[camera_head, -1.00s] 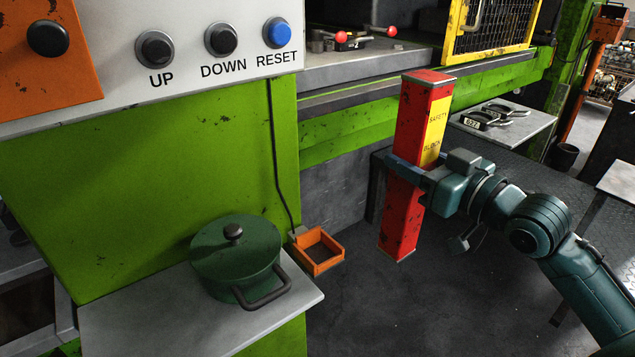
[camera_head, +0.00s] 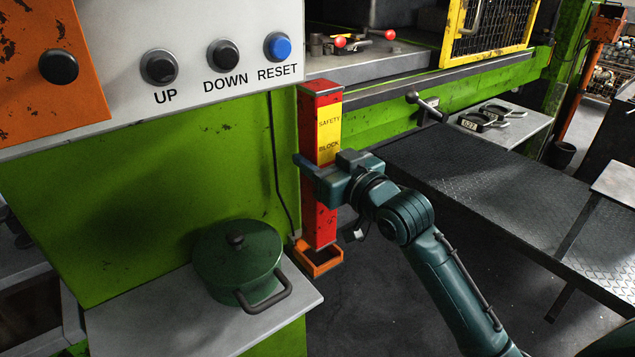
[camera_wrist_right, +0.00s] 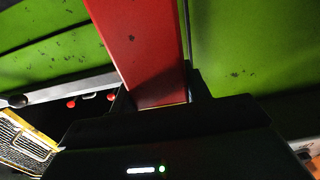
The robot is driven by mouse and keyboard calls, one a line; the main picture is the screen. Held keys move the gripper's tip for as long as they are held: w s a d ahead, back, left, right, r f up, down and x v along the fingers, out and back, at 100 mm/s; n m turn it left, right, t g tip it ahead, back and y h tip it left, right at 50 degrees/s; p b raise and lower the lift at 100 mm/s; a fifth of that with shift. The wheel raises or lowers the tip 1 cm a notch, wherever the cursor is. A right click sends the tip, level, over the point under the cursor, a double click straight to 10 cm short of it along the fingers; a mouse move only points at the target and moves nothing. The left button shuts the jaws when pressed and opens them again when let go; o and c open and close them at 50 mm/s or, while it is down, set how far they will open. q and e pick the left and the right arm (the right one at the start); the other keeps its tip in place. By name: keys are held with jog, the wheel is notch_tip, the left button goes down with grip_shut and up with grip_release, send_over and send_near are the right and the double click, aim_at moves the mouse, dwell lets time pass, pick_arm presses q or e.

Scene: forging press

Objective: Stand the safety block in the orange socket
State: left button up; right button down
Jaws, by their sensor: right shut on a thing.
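The safety block (camera_head: 322,222) is a tall red post with a yellow label, held upright in the head view. My right gripper (camera_head: 318,172) is shut around its middle. The red block also shows in the right wrist view (camera_wrist_right: 145,45), between the fingers. The orange socket (camera_head: 319,262) is a small open square frame low beside the green press body. The block's lower end overlaps the socket's rear part in the picture. I cannot tell whether that end is inside the socket or still above it. My left gripper is not in view.
A green lidded pot (camera_head: 238,262) stands on a grey shelf (camera_head: 150,320) left of the socket. A control panel (camera_head: 210,40) with UP, DOWN and RESET buttons is above. A dark tread plate platform (camera_head: 470,190) lies to the right, behind my right arm.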

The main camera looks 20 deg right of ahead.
notch_tip(320, 180, down, 5)
jog(key=shift+w+a, duration=0.1)
jog(key=shift+a, duration=0.05)
dwell(0.4)
jog(key=shift+f, duration=0.15)
jog(key=c, duration=0.7)
grip_release()
jog(key=shift+f, duration=0.2)
